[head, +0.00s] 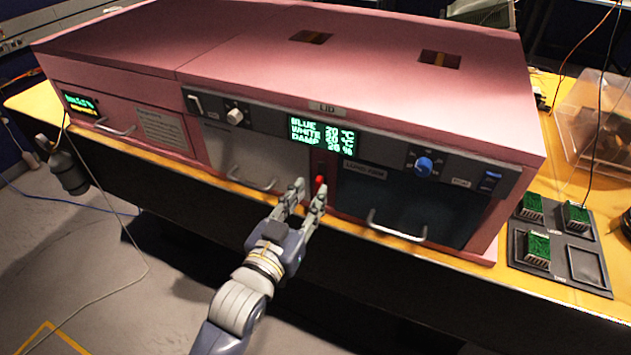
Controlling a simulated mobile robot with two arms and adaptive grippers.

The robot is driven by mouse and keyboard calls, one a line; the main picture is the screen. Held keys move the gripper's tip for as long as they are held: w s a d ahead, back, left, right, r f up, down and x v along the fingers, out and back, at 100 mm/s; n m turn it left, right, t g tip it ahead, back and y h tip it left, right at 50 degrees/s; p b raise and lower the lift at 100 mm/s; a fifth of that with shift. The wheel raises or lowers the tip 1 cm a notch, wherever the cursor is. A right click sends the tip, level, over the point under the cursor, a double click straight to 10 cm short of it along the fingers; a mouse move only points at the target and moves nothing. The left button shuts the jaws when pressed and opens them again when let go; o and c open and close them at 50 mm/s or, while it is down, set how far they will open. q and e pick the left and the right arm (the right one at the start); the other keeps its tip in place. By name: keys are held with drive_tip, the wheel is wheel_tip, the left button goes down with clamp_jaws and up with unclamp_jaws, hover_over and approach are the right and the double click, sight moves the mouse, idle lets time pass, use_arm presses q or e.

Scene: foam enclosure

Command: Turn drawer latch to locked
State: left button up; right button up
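A small red latch handle (320,181) sits on a dark plate on the front of the pink enclosure (390,75), below the green display and between two drawer fronts. My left gripper (308,190) is at the latch, its two fingers apart with a gap between them. The right finger overlaps the lower part of the red handle, so I cannot tell whether they touch. The handle's exact angle and any lock markings are too small or hidden to read. My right gripper is not in view.
A drawer handle (397,228) sticks out at the right, and another handle (251,180) is left of my gripper. A blue knob (424,165) is on the upper panel. A dark tray (517,250) with green-topped blocks lies on the yellow bench at right.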

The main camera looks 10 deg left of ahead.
sight(317, 184)
use_arm(q)
drive_tip(key=shift+p+x, duration=0.3)
drive_tip(key=shift+x, duration=1.7)
clamp_jaws()
